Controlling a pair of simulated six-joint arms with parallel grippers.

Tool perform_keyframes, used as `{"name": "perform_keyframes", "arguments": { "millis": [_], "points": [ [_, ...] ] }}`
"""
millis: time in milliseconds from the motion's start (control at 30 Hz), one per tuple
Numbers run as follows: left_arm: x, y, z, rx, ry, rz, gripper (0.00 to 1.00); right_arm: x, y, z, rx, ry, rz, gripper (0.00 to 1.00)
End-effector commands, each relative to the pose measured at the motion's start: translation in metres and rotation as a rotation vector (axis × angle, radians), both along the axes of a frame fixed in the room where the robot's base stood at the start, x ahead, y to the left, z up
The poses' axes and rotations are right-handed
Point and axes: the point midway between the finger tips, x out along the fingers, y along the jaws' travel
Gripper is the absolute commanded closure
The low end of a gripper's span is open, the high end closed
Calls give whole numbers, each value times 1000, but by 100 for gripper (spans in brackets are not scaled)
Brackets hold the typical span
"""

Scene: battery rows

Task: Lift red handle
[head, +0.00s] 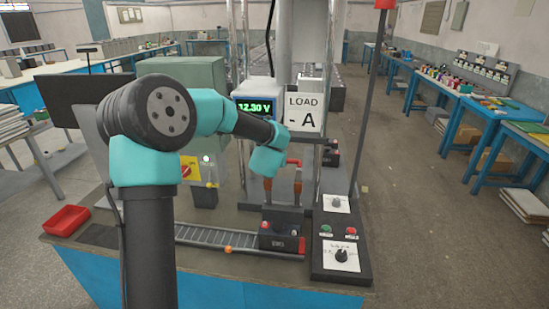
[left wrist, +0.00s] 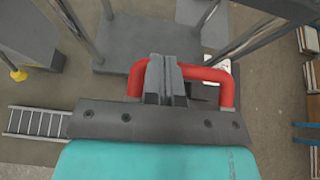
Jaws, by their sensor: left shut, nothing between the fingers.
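The red handle (head: 293,162) shows in the head view just right of my teal left wrist, above two copper-coloured posts. In the left wrist view the red handle (left wrist: 208,74) is a U-shaped bar, with one end on each side of my fingers. My left gripper (left wrist: 166,70) is shut, its fingers together in front of the middle of the bar and hiding that part. Nothing is held between them. I cannot tell whether they touch the bar. In the head view the fingers are hidden behind my wrist. My right gripper is in neither view.
A black battery block (head: 282,236) stands below the posts at the end of a roller track (head: 215,239). A control panel (head: 341,256) is at its right. A display reading 12.30 V (head: 254,107) and a LOAD - A sign (head: 305,108) stand behind. A red tray (head: 67,220) lies left.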

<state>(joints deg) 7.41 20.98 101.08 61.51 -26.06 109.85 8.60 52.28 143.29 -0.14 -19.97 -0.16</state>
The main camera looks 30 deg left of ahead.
Motion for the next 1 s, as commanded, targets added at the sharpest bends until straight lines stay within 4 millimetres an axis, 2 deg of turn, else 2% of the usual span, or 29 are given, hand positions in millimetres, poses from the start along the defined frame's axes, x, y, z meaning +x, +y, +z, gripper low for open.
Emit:
{"name": "perform_keyframes", "arguments": {
  "millis": [67, 267, 500, 1000],
  "points": [
    [4, 5, 3, 11, -8, 5, 100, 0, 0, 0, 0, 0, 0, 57],
    [-3, -1, 7, 11, -8, 1, 100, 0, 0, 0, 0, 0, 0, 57],
    [-30, -23, 20, 4, -6, -13, 100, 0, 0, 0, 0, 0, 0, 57],
    [-56, -36, 94, 1, -6, -12, 100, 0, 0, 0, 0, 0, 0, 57]
  ]
}}
